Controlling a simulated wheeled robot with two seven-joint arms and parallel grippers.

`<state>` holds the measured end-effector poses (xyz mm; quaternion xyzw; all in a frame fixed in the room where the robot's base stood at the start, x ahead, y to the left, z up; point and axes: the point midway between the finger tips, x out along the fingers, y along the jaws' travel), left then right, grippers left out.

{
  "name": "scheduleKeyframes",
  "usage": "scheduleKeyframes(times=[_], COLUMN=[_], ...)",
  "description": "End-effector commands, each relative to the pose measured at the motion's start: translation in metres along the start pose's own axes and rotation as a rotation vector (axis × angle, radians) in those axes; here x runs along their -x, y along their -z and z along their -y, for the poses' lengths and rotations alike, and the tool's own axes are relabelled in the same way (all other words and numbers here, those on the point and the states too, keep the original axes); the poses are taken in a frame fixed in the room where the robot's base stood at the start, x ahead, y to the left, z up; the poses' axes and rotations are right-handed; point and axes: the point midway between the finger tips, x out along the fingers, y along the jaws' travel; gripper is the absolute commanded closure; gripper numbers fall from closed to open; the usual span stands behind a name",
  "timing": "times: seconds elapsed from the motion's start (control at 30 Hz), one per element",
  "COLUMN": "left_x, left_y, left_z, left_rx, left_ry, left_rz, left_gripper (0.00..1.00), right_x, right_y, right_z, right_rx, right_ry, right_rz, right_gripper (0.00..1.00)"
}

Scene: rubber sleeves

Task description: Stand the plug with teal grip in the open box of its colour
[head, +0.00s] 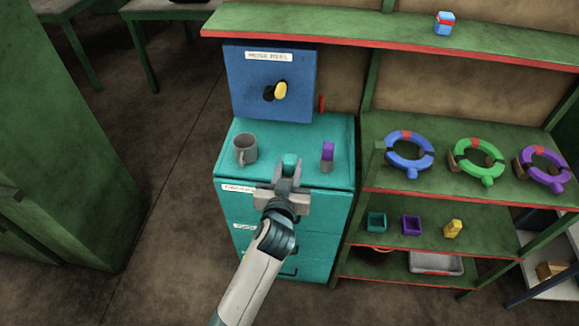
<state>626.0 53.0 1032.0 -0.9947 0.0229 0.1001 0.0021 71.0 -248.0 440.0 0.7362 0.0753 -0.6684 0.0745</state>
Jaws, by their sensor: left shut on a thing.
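The plug with teal grip (289,160) is in my left gripper (287,176), over the top of the teal cabinet; its lower part is hidden by the fingers. The gripper is shut on it. I cannot tell if the plug touches the cabinet top. The small open teal box (376,223) stands on the lower green shelf to the right, left of a similar open purple box (411,226). My right gripper is not in view.
On the teal cabinet (233,170) stand a grey mug (245,150) and a purple-topped plug (327,153). Behind is a blue panel (250,92) with a yellow handle (281,90). Blue (391,150), green and purple rings lie on the shelf above the boxes. A yellow piece (453,229) stands beside them.

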Motion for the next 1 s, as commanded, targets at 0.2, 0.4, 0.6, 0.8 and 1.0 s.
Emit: scheduleKeyframes(times=[0.2,0.4,0.6,0.8,1.0], left_x=[0.0,0.004,0.021,0.051,0.076], left_y=[0.0,-0.002,-0.001,0.003,0.006], left_z=[0.004,0.033,0.085,0.126,0.145], left_rx=[0.001,0.007,0.018,0.021,0.012], left_ry=[0.003,0.027,0.058,0.061,0.05], left_rz=[-0.003,-0.009,-0.018,-0.016,-0.008], left_gripper=[1.0,1.0,1.0,1.0,1.0], right_x=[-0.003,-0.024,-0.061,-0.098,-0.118], right_y=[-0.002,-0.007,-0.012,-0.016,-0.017], right_z=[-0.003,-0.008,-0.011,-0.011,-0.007], right_rx=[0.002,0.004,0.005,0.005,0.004], right_ry=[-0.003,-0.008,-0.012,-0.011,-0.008], right_rz=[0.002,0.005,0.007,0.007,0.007], right_gripper=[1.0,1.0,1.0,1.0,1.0])
